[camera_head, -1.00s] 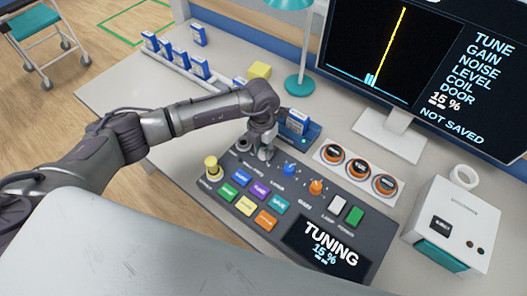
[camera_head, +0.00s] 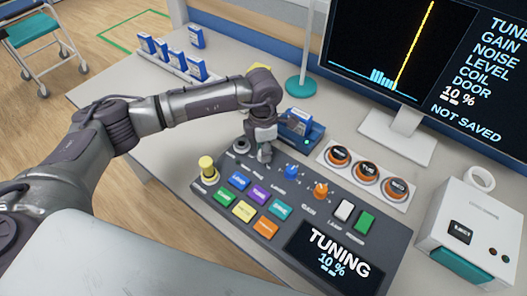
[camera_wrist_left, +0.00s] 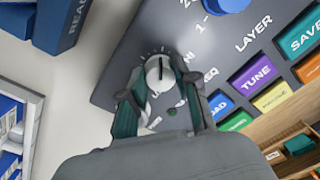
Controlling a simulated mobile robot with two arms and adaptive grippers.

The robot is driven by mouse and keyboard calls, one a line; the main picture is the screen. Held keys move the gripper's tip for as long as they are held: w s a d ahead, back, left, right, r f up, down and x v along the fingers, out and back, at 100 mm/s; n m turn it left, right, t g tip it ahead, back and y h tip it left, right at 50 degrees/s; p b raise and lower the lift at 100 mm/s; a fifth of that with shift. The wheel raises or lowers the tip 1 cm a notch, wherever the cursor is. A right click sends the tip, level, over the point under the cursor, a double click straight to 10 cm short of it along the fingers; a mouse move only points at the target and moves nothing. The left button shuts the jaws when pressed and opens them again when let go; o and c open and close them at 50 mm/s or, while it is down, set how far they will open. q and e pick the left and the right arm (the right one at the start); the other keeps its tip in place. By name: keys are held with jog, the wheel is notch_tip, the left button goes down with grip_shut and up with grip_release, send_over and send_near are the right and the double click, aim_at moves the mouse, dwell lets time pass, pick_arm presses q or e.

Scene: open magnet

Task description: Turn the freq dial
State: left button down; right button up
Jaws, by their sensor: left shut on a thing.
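The control panel (camera_head: 222,170) lies on the desk. Its small screen (camera_head: 330,257) reads TUNING 10 %. A pale grey dial (camera_wrist_left: 158,70) with a dark pointer line and tick marks around it sits between my left fingers in the left wrist view. My left gripper (camera_wrist_left: 160,88) is shut on this dial. In the head view my left gripper (camera_head: 265,153) points down at the panel's back part, left of a blue knob (camera_head: 291,172), and covers the dial. My right gripper is not in view.
The monitor (camera_head: 395,50) shows 10 % and NOT SAVED. An orange knob (camera_head: 320,190), a yellow knob (camera_head: 207,168) and coloured buttons (camera_head: 243,211) are close by on the panel.

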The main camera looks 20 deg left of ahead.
pick_arm(q)
jog(key=shift+r, duration=0.1)
dwell(0.3)
jog(key=c, duration=0.8)
grip_release()
jog(key=shift+c, duration=0.2)
notch_tip(320, 180, up, 12)
jog(key=shift+w+a, duration=0.15)
jog(key=shift+w, duration=0.1)
